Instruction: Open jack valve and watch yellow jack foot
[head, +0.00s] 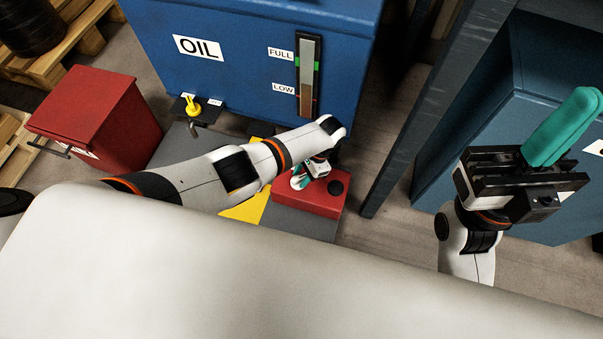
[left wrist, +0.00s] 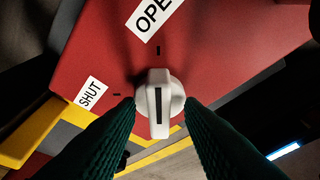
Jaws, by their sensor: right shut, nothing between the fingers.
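The red jack box (head: 318,203) stands low below the blue tank; its top fills much of the left wrist view (left wrist: 225,50). Its white valve knob (left wrist: 159,93) has a black line aligned with the tick under the OPEN label (left wrist: 155,14). The SHUT label (left wrist: 90,93) is to the left. My left gripper (left wrist: 160,108) has its teal fingers apart, one on each side of the knob, with gaps beside its raised ridge. My right gripper (head: 565,125) is shut and empty, raised at the right. I cannot clearly pick out the jack foot; yellow surfaces (head: 245,208) show beside the box.
The blue OIL tank (head: 235,75) with a level gauge (head: 308,80) stands behind. A red cabinet (head: 90,115) is at the left. A dark post (head: 435,110) and a blue-grey cabinet (head: 480,105) stand at the right. Floor between box and post is clear.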

